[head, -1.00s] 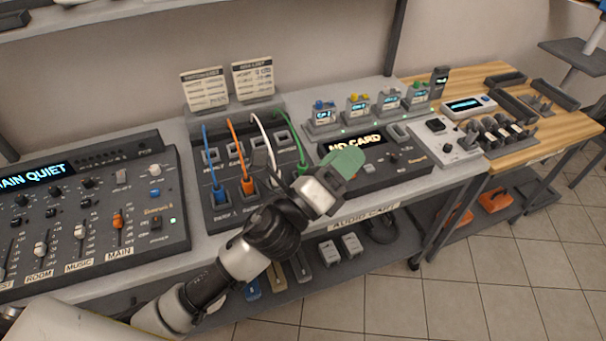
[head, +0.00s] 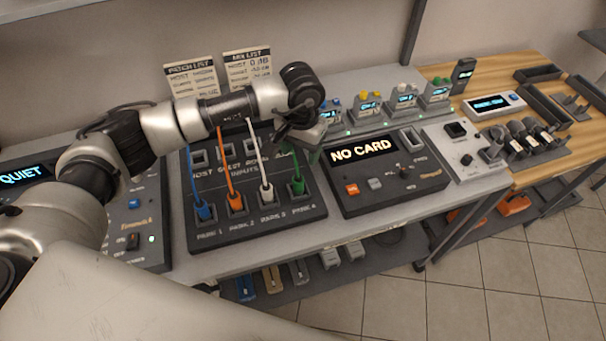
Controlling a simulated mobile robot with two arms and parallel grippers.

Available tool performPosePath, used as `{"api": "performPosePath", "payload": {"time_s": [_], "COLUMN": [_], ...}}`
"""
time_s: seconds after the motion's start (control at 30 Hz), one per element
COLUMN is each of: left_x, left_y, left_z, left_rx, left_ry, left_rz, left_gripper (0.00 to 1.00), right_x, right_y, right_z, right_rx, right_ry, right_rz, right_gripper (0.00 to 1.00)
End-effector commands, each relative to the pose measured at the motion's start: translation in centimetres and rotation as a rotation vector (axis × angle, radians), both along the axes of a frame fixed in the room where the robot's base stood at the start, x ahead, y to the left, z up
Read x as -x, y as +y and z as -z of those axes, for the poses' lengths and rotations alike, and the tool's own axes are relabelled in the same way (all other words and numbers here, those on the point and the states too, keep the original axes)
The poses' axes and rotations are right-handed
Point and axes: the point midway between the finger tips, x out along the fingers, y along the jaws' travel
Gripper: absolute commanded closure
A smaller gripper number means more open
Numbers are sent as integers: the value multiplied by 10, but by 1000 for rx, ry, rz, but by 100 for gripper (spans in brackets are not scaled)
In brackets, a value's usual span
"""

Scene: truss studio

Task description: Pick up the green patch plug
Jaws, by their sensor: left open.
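The green patch plug (head: 298,186) stands in the front socket marked PARK 4 on the dark patch panel (head: 265,217). Its green cable runs up and back toward my gripper, where its far end is hidden. My left gripper (head: 298,134) is above and behind the green plug, over the back right part of the panel, and apart from the plug. It is open; its fingers are small and partly hidden by the wrist. My right gripper is not in view.
A blue plug (head: 203,211), an orange plug (head: 235,203) and a white plug (head: 266,192) stand in the row left of the green one. The NO CARD recorder (head: 380,178) is close on the right. Two list cards (head: 247,64) stand behind the panel.

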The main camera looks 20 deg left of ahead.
Motion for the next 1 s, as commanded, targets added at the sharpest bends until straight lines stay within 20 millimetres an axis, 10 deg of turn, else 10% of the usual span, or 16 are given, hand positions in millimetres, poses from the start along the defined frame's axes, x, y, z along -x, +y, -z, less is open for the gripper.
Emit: {"api": "performPosePath", "payload": {"time_s": [0.3,0.67,1.0], "left_x": [3,11,10], "left_y": [-1,2,2], "left_z": [43,85,98], "left_rx": [5,8,8], "left_ry": [4,7,3], "left_rz": [-1,-2,-1], "left_gripper": [43,43,43], "right_x": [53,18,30], "right_y": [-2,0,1], "right_z": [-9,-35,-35], "right_rx": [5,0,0], "right_ry": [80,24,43], "right_rz": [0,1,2], "right_gripper": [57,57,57]}}
